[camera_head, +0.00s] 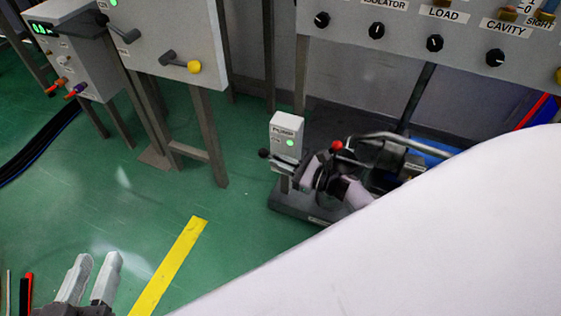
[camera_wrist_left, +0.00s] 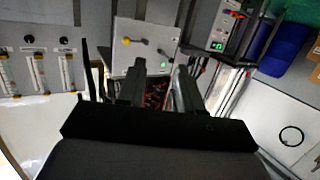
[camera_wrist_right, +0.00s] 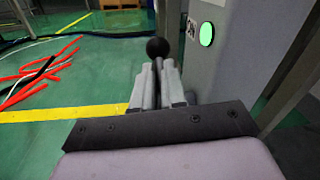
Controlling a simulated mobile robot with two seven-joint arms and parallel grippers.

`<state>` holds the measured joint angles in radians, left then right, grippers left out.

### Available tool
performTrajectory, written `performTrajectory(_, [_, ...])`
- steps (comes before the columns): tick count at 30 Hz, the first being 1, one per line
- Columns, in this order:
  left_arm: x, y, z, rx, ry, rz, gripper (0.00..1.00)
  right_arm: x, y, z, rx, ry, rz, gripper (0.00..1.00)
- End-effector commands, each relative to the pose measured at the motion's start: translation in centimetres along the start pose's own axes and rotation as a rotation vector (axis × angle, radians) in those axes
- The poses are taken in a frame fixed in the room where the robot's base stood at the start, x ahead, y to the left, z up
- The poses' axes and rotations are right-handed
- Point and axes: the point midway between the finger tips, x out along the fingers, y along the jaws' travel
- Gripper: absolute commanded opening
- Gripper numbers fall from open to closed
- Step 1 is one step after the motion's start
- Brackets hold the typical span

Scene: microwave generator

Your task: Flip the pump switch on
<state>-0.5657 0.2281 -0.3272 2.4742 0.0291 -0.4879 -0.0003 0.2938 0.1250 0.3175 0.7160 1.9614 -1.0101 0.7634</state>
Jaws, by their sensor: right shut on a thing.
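The pump switch is a small grey box (camera_head: 287,135) on a post, with a lit green light (camera_head: 290,142). Its lever ends in a black ball knob (camera_head: 263,153) at the left of the box. The knob also shows in the right wrist view (camera_wrist_right: 157,47), just beyond my fingertips. My right gripper (camera_wrist_right: 158,82) is shut on the lever below the knob, beside the box with its green light (camera_wrist_right: 207,34). My left gripper (camera_head: 92,272) is open and empty above the floor at lower left. Its spread fingers show in the left wrist view (camera_wrist_left: 148,85).
A pump with a bent pipe (camera_head: 385,140) and a red knob (camera_head: 337,145) stands right behind my right gripper. Grey cabinets (camera_head: 165,40) on legs stand at upper left. A panel with black knobs (camera_head: 434,43) is at upper right.

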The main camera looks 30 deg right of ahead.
Motion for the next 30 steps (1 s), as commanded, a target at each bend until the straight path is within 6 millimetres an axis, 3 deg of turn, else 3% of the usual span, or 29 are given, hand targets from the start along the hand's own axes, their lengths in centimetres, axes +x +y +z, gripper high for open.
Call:
performTrajectory(3, [0.0,0.0,0.2,-0.001,-0.004,0.0,0.35,0.0,-0.1,-0.2,0.003,0.008,-0.006,0.0])
performTrajectory(4, [0.1,0.0,0.2,-0.001,-0.004,0.0,0.35,0.0,-0.1,-0.2,0.003,0.008,-0.006,0.15])
performTrajectory(5, [0.1,0.0,0.2,-0.001,-0.004,0.001,0.35,0.0,-0.1,-0.2,0.003,0.008,-0.006,0.22])
performTrajectory(17, [0.0,0.2,-0.1,-0.011,-0.012,0.007,0.35,0.0,-0.1,0.6,0.001,0.003,-0.002,0.22])
performTrajectory(30, [2.1,2.3,-0.8,-0.241,-0.148,0.097,0.35,-0.1,-1.4,7.8,0.001,0.003,-0.002,0.22])
